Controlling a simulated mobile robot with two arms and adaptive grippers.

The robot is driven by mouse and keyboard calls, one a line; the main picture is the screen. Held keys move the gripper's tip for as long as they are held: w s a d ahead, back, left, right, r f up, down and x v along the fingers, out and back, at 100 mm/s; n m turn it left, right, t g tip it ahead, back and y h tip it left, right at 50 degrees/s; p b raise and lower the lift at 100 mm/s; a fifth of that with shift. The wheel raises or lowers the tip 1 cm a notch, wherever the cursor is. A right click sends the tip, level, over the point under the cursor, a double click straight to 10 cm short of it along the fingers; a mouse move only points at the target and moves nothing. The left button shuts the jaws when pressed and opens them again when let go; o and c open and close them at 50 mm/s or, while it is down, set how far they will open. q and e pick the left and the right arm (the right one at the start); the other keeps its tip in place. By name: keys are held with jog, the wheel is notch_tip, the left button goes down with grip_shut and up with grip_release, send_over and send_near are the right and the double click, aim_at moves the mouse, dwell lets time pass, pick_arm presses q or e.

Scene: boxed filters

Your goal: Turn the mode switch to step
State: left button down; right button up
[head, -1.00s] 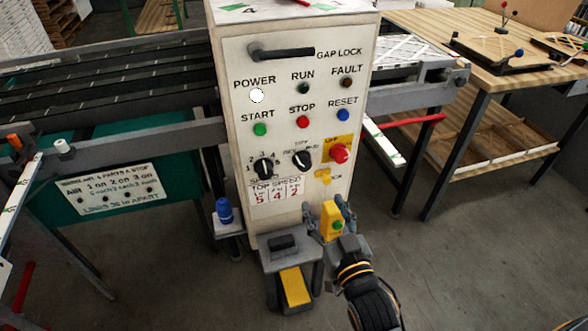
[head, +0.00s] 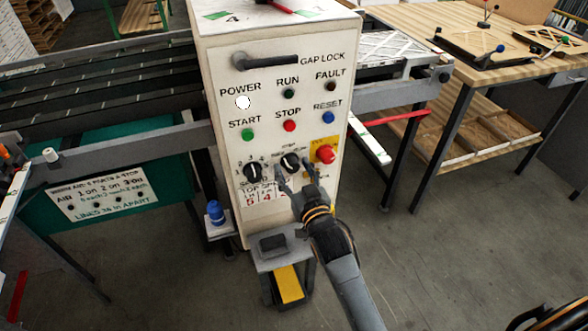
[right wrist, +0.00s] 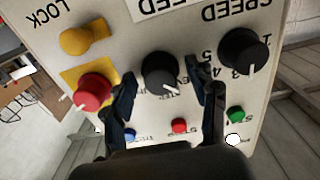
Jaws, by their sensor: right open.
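The mode switch (head: 290,161) is a black rotary knob low on the white control cabinet's front; it also shows in the right wrist view (right wrist: 160,72). In that upside-down view its white pointer slants down and right. My right gripper (head: 292,175) is at the switch, coming from below. In the right wrist view my gripper (right wrist: 165,85) is open, one finger on each side of the knob, with gaps visible. I cannot tell whether the tips overlap the knob in depth. My left gripper is out of view.
Start (head: 248,135), stop (head: 289,126) and reset (head: 328,117) buttons are above. A pedal stand (head: 285,265) is below.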

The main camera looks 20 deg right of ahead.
jog(key=shift+c, duration=0.2)
jog(key=c, duration=1.1)
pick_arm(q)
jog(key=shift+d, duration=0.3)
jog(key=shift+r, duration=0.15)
pick_arm(e)
jog(key=m+p, duration=0.1)
jog(key=m, duration=0.2)
jog(key=shift+r+m+p, duration=0.1)
jog(key=shift+m+p, duration=0.3)
pick_arm(q)
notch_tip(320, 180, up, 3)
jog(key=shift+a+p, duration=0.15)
jog(key=shift+p, duration=0.6)
pick_arm(e)
jog(key=m, duration=0.4)
jog(key=shift+m, duration=0.4)
